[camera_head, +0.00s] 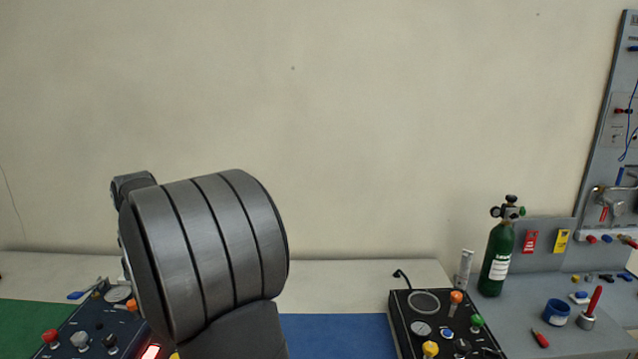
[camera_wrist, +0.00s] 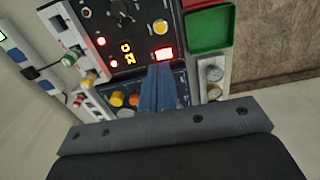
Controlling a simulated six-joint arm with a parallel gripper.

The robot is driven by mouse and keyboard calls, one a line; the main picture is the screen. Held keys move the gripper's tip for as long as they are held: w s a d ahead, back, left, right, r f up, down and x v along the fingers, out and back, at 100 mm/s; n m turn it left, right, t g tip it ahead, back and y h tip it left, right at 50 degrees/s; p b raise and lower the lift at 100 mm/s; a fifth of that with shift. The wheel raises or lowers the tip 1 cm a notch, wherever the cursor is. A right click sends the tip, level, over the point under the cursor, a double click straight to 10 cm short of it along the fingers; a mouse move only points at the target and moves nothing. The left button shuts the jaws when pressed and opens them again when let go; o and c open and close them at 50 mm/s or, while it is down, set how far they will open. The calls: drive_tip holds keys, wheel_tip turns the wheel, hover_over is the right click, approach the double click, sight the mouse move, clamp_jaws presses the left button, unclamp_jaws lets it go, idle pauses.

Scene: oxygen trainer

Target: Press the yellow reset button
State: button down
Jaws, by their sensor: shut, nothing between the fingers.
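My gripper (camera_wrist: 160,70) shows in the wrist view with its blue fingers together and nothing between them. The fingertips overlap the lower edge of a dark panel (camera_wrist: 132,48), just below a lit red display (camera_wrist: 164,55). A round yellow button (camera_wrist: 160,27) is on that panel, above the fingertips in the picture. Another yellow knob (camera_wrist: 117,99) is left of the fingers on a blue panel. No reset label is readable, and I cannot tell whether the fingers touch anything. In the head view my arm hides the gripper and much of the left panel (camera_head: 82,322).
A black control box (camera_head: 408,325) with a yellow knob (camera_head: 430,348) stands on a blue mat (camera_head: 335,335) at the right. A green oxygen cylinder (camera_head: 497,262) stands behind it. A green tray (camera_wrist: 209,28) adjoins the dark panel in the wrist view.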

drive_tip(key=shift+f, duration=0.1)
wheel_tip(320, 180, down, 7)
drive_tip(key=s+n+t+y, duration=0.1)
drive_tip(key=n+t, duration=0.8)
drive_tip(key=n, duration=0.1)
drive_tip(key=shift+s, duration=0.15)
drive_tip(key=shift+f, duration=0.1)
drive_tip(key=shift+f, duration=4.3)
drive_tip(key=shift+f, duration=0.4)
